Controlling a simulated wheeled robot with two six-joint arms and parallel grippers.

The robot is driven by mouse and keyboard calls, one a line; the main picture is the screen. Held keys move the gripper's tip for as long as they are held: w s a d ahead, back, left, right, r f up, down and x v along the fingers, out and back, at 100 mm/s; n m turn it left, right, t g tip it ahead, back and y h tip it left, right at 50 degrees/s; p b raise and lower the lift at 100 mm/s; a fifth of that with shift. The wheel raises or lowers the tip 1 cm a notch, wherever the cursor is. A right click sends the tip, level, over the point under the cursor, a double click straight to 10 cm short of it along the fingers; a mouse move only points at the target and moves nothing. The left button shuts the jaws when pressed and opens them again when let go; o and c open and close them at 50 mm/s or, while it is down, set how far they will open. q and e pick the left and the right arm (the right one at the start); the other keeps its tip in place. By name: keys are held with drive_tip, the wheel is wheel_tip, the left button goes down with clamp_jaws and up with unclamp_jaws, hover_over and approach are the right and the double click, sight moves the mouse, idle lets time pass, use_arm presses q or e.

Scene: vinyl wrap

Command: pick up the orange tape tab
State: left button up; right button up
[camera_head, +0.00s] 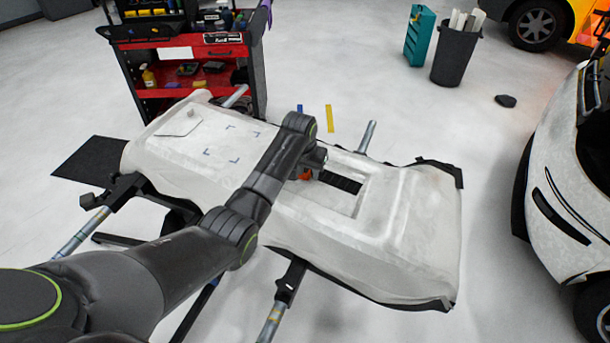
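A small orange piece, which looks like the orange tape tab (305,175), shows on the pale panel (410,225) at the left end of a dark ribbed strip (340,182). My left arm reaches in from the lower left across the panel. My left gripper (314,160) is over the panel, right at the orange tab, and partly covers it. Its fingertips are too small and hidden to tell whether they are open or shut, or whether they touch the tab. My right gripper is not in view.
The panel rests on a stand with metal bars (368,137). Blue corner marks (235,141) lie on its left part. A red tool cart (222,85) stands behind. A dark bin (455,55) and teal box (419,36) stand at the back. A white car (570,200) is at right.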

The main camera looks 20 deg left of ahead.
use_arm(q)
clamp_jaws()
idle(0.5)
